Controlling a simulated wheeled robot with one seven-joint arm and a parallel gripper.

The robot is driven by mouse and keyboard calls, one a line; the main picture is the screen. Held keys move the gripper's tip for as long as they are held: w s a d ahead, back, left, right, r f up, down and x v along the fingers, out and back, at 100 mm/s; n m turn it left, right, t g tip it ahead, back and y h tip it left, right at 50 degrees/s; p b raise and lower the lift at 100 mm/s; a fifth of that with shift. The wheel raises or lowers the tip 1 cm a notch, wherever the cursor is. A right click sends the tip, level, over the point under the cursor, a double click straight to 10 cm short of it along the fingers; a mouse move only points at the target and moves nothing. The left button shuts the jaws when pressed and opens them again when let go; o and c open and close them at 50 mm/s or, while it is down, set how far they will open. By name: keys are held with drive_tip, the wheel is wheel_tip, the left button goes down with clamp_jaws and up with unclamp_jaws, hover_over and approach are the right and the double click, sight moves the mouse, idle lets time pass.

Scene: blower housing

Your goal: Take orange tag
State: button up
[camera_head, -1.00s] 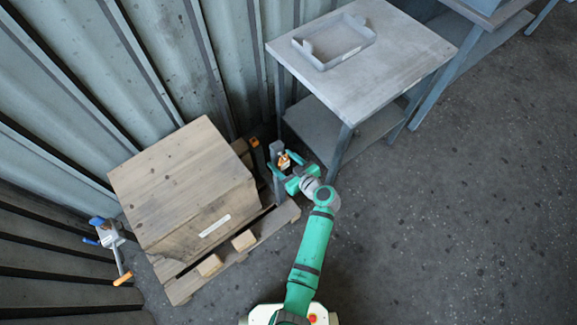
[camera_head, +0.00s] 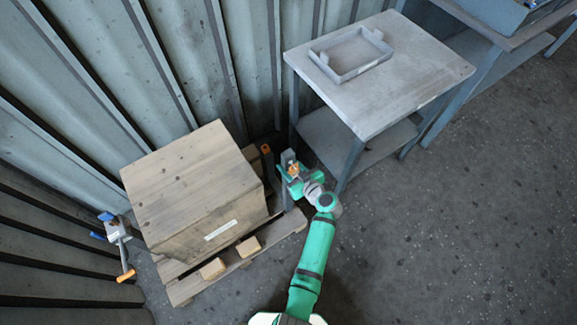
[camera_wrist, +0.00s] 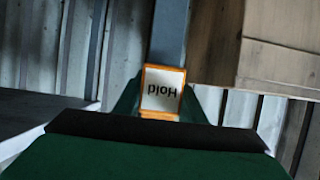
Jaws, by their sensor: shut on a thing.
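The orange tag (camera_wrist: 162,92) is a white card with an orange border and the word "Hold", which reads upside down in the wrist view. It hangs against a grey upright post (camera_wrist: 169,32). My gripper (camera_wrist: 161,106) is shut on the tag, with a green finger on each side of its lower part. In the head view the tag is a small orange patch (camera_head: 293,169) at my gripper (camera_head: 291,172), close to the top of the post (camera_head: 288,157). Whether the tag still touches the post is unclear.
A wooden crate (camera_head: 190,185) on a pallet (camera_head: 190,290) stands left of my gripper. A metal table (camera_head: 425,72) with a grey tray (camera_head: 352,70) stands at right. A blue-and-orange tool (camera_head: 117,235) is by the left wall. The floor (camera_head: 460,210) at right is clear.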

drive_tip(key=shift+r, duration=0.1)
drive_tip(key=shift+r, duration=0.45)
drive_tip(key=shift+s+d, duration=0.55)
drive_tip(key=shift+s, duration=0.3)
drive_tip(key=shift+s+d, duration=0.6)
drive_tip(key=shift+s, duration=0.2)
drive_tip(key=shift+s+d, duration=0.55)
drive_tip(key=shift+s, duration=0.3)
approach(295, 174)
drive_tip(key=f, duration=0.3)
drive_tip(key=shift+s+d, duration=0.1)
drive_tip(key=shift+s, duration=0.15)
